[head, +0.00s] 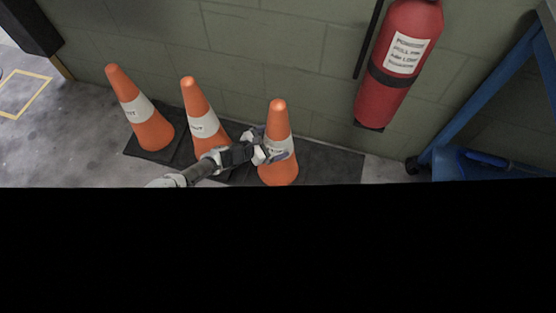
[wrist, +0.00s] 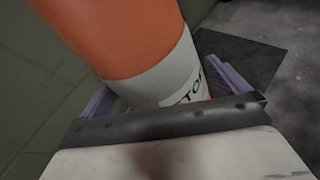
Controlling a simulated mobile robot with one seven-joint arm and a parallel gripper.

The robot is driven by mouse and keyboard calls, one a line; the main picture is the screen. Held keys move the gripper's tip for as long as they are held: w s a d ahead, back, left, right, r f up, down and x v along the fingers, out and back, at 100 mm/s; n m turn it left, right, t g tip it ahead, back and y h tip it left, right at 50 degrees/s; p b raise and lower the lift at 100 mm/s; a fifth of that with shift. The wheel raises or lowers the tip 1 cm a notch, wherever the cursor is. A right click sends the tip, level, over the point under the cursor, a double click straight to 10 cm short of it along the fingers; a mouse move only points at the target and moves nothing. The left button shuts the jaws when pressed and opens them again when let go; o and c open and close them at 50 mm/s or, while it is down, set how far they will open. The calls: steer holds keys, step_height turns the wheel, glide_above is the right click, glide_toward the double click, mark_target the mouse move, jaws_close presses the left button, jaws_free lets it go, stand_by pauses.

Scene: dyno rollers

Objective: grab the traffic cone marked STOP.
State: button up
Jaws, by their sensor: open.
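Three orange cones with white bands stand in a row by the wall. The right cone (head: 278,116) is the one in front of my gripper (head: 272,152). In the wrist view this cone (wrist: 120,35) fills the upper middle, and its white band shows letters ending in "TOP", partly hidden by my gripper's edge. My gripper (wrist: 170,98) is open, with a purple finger on either side of the cone's white band. Whether the fingers touch the cone cannot be told. The middle cone (head: 191,95) and left cone (head: 134,100) stand to the left, their band lettering too small to read surely.
The cones stand on dark mats or bases (head: 335,165). A red fire extinguisher (head: 392,70) hangs on the green block wall (head: 270,45) to the right. A blue metal frame (head: 490,95) stands at the far right. Grey floor (head: 70,130) is free at left.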

steer(key=shift+x, duration=1)
steer(key=c, duration=1.7)
steer(key=shift+w+r, duration=0.1)
steer(key=shift+r, duration=0.1)
